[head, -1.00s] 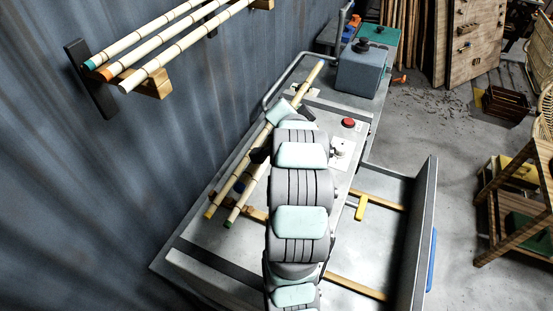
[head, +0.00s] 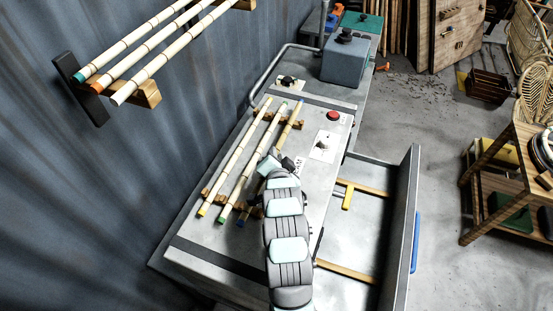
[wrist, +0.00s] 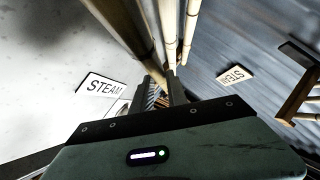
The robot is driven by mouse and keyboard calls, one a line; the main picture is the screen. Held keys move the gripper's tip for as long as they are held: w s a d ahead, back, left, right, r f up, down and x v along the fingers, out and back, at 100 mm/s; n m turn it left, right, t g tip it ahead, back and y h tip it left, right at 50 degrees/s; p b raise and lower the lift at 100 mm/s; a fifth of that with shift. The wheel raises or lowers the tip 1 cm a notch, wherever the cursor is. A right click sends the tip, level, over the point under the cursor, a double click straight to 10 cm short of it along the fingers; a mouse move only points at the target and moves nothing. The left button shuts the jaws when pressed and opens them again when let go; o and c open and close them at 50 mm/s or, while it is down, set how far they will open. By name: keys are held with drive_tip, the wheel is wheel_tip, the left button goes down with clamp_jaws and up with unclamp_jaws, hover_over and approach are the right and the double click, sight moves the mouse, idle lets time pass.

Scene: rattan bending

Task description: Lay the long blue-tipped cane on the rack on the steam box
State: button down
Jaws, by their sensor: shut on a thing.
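The blue-tipped cane (head: 291,122) lies rightmost of three side-by-side canes over the wooden rack (head: 206,193) on the steam box (head: 215,236). Its dark blue tip is at the near end. My gripper (head: 268,163) is shut on it around mid-length, and my arm hides part of it. I cannot tell whether it fully rests on the rack bars. In the wrist view my gripper (wrist: 162,86) has its fingers close together, with the cane (wrist: 125,25) running up from them. The green-tipped cane (head: 247,169) and yellow-tipped cane (head: 230,168) lie to its left, apart from it.
A wall rack at upper left holds several canes (head: 150,55). A red button (head: 333,115) and a dial plate (head: 323,146) sit right of the canes. A grey box (head: 345,60) stands at the far end.

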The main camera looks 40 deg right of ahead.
drive_tip(key=shift+f, duration=1.05)
drive_tip(key=shift+f, duration=0.25)
drive_tip(key=c, duration=1.3)
unclamp_jaws()
drive_tip(key=shift+r, duration=0.15)
